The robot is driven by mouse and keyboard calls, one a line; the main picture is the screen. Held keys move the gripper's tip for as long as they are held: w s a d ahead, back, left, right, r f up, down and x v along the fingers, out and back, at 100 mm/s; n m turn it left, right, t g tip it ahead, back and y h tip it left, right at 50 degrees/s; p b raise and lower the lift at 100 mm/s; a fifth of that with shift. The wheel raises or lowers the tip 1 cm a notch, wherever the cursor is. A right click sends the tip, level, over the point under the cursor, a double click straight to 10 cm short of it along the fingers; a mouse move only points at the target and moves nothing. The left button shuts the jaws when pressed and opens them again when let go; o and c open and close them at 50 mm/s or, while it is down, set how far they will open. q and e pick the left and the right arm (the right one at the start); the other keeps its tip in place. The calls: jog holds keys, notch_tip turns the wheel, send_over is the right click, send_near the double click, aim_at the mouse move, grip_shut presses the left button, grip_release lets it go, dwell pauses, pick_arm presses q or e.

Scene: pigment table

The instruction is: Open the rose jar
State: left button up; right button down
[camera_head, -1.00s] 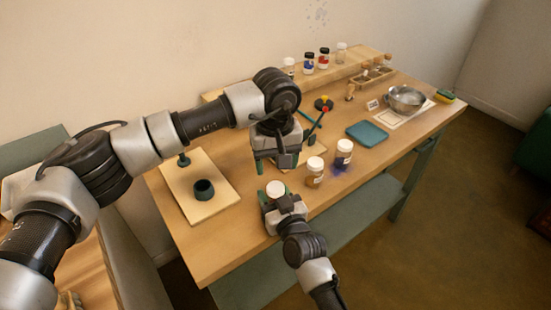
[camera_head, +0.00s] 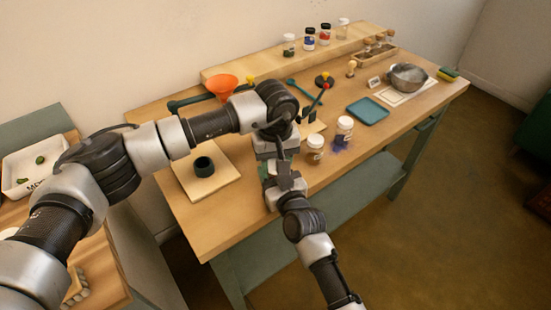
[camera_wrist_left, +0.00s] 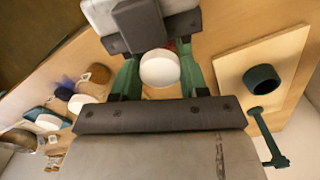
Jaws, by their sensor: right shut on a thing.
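The jar with a round white lid (camera_wrist_left: 160,68) is held in my right gripper (camera_wrist_left: 158,74); a little reddish colour shows beside the lid. In the head view the jar is hidden behind the grippers. My right gripper (camera_head: 281,172) comes in from the table's front edge, its green fingers on both sides of the jar. My left gripper (camera_head: 276,160) is above it, pointing down. In the left wrist view its green fingertips (camera_wrist_left: 160,95) stand wide apart, wider than the lid, with nothing between them touching. Whether they are level with the lid I cannot tell.
Two white-lidded jars, one orange-brown (camera_head: 315,149) and one blue (camera_head: 343,132) with spilled blue powder, stand just right. A dark cup (camera_head: 204,166) sits on a pale board (camera_head: 222,182) at left. An orange funnel (camera_head: 223,88), teal tray (camera_head: 367,110) and metal bowl (camera_head: 408,78) are farther back.

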pick_arm(q)
jog(key=c, duration=0.5)
jog(key=n, duration=0.7)
jog(key=o, duration=1)
